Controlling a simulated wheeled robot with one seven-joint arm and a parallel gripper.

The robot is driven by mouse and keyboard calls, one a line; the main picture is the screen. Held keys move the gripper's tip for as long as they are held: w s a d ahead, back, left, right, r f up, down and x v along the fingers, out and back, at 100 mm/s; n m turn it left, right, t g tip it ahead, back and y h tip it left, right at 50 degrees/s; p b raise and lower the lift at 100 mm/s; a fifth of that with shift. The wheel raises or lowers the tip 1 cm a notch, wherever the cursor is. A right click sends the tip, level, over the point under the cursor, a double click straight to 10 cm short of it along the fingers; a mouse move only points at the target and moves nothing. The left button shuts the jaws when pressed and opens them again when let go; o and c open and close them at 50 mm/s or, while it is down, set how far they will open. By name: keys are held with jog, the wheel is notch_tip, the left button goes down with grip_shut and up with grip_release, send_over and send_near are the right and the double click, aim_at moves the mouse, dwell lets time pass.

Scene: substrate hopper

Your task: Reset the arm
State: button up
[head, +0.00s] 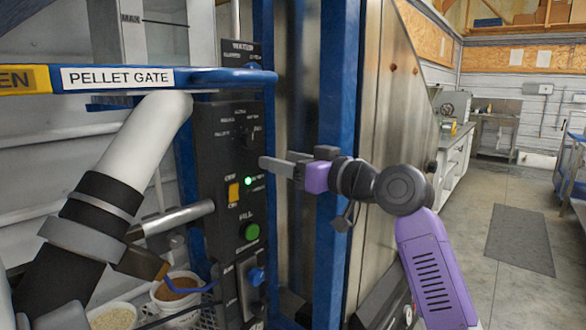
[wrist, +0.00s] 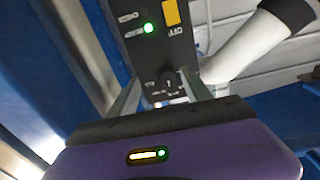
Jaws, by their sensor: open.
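My gripper (head: 270,164) is at the end of my purple and black arm, which reaches in from the lower right. Its fingers point left at the black control panel (head: 228,150), close to the lit green lamp (head: 248,181). Whether the fingertips touch the panel cannot be told. In the wrist view the two fingers (wrist: 160,88) stand apart with nothing held between them. The panel and its glowing green lamp (wrist: 149,28) lie beyond them, with a yellow switch (wrist: 171,13) beside the lamp.
A blue bar labelled PELLET GATE (head: 168,78) crosses above the panel. A white pipe (head: 140,145) slopes at left. Buckets (head: 178,288) stand at lower left. A blue post (head: 345,110) stands near my wrist. Open floor (head: 485,200) lies at right.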

notch_tip(320, 180, down, 12)
jog(key=s+d+m+t+h+p, duration=0.1)
jog(key=s+d+m+t+h, duration=0.1)
jog(key=d+m, duration=0.1)
jog(key=s+d+f+m+t+h+p, duration=0.1)
jog(key=s+d+f+m+h, duration=0.3)
jog(key=s+f, duration=0.55)
jog(key=s+d+f+m+t+h+p, duration=0.15)
jog(key=s+d+f, duration=0.45)
jog(key=f, duration=0.7)
jog(key=s+d+f+m+h+p, duration=0.1)
jog(key=s+d+h, duration=0.1)
jog(key=s, duration=0.5)
jog(key=s+d+f+m+h, duration=0.1)
jog(key=s+d+f, duration=0.1)
jog(key=s, duration=0.5)
jog(key=s+d+f+m+h+p, duration=0.1)
jog(key=s+d+h, duration=0.15)
jog(key=s, duration=0.45)
jog(key=s+d+r+n, duration=0.1)
jog(key=s+r, duration=0.3)
jog(key=s, duration=0.5)
jog(key=s+d+r+n+g+p, duration=0.1)
jog(key=s+d+r, duration=0.2)
jog(key=s, duration=0.6)
notch_tip(320, 180, up, 2)
jog(key=shift+s+d+r+h, duration=0.15)
jog(key=shift+s+d+h, duration=0.1)
jog(key=shift+d+h, duration=0.15)
